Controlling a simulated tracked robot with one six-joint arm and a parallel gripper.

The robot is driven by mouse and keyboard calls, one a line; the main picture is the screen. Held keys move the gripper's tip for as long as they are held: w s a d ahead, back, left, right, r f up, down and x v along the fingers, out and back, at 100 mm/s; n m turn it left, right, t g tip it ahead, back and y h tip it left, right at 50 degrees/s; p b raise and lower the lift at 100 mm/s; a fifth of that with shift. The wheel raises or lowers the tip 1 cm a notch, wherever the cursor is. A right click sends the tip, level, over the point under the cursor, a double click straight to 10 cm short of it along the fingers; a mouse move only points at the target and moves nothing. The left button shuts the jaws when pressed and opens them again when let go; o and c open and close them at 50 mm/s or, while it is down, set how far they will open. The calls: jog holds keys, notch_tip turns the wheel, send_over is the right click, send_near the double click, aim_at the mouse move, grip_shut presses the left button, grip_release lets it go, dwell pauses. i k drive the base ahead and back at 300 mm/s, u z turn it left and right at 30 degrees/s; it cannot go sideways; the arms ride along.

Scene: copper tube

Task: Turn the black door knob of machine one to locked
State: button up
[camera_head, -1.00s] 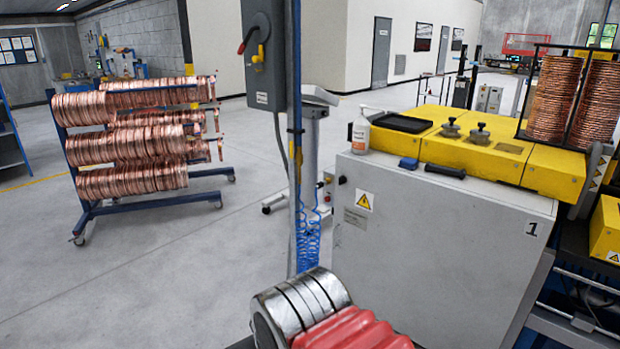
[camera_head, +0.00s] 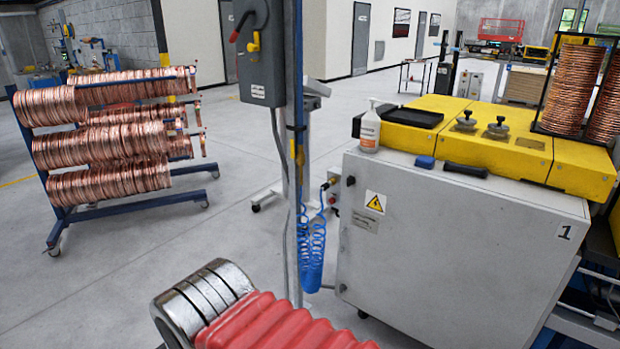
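Machine one is a light grey cabinet (camera_head: 450,255) with a yellow top and the number 1 at its upper right corner. A small black door knob (camera_head: 351,181) sits on the cabinet front near its upper left edge, left of a yellow warning label (camera_head: 375,202). The knob is too small to tell which way it is turned. My red ribbed arm part with steel rings is at the bottom, left of and in front of the cabinet. My gripper is not in view.
A post with a grey switch box (camera_head: 262,60) stands just left of the cabinet, with a coiled blue hose (camera_head: 313,250) hanging by it. A blue rack (camera_head: 60,215) of copper coils stands at left. Bare floor (camera_head: 150,250) lies between rack and post.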

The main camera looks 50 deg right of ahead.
aim_at(351, 180)
jog(key=i, duration=1.45)
jog(key=z, duration=0.75)
jog(key=i, duration=0.6)
jog(key=z, duration=0.8)
jog(key=i, duration=0.7)
jog(key=z, duration=0.4)
